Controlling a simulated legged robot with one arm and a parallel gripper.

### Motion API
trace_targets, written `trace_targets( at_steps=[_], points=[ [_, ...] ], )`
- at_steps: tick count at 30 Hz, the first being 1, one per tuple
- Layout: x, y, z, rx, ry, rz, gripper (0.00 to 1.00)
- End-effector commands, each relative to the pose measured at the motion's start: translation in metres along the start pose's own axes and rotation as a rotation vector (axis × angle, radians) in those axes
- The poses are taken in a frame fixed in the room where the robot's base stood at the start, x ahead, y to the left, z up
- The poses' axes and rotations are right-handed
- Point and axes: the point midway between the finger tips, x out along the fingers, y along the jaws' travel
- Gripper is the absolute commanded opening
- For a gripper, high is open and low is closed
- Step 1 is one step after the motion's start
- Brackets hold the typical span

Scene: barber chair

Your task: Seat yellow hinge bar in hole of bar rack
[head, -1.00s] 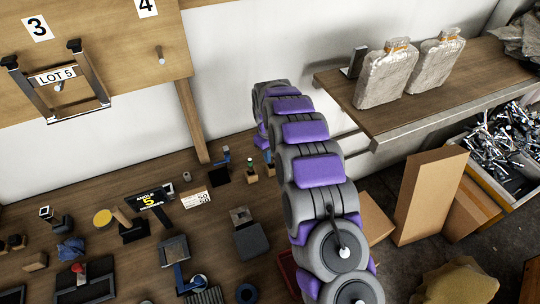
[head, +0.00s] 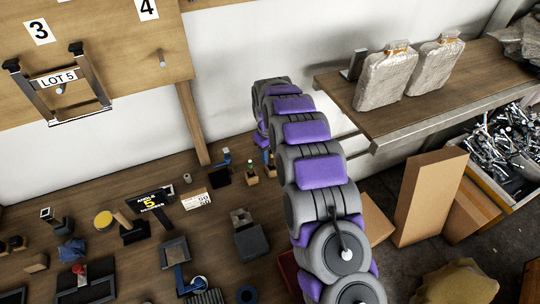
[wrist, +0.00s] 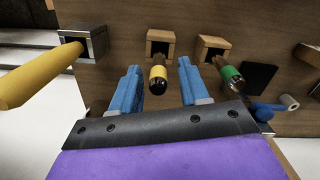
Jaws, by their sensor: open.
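In the wrist view, my gripper (wrist: 159,67) is open, with its two blue fingers apart. A short bar with a yellow band (wrist: 158,73) and a dark end lies between the fingers in the picture; I cannot tell whether they touch it. Its far end meets a wooden block with a square opening (wrist: 160,40). I cannot tell how deep it sits. To the right, a green-banded bar (wrist: 231,74) meets a similar wooden block (wrist: 213,46). To the left, a thick plain yellow bar (wrist: 40,77) reaches a square metal socket (wrist: 83,40). My arm hides the gripper in the head view.
The wooden bench (head: 120,180) holds several small fixtures left of my arm, including a black sign (head: 152,203). A board with an LOT 5 frame (head: 57,77) hangs above. A shelf with two wrapped packages (head: 385,79) and a cardboard box (head: 428,200) stand right.

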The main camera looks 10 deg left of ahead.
Motion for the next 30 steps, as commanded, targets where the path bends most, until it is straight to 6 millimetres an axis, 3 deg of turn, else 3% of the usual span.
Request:
trace_targets(
  at_steps=[9, 15, 26, 30],
  points=[
    [-0.065, 0.001, -0.001, 0.001, 0.005, 0.003, 0.45],
    [-0.097, 0.001, 0.0, 0.002, 0.004, 0.001, 0.45],
    [-0.105, 0.0, 0.001, 0.003, -0.001, -0.002, 0.45],
    [-0.116, 0.004, 0.013, 0.025, 0.0, -0.004, 0.45]
  ],
)
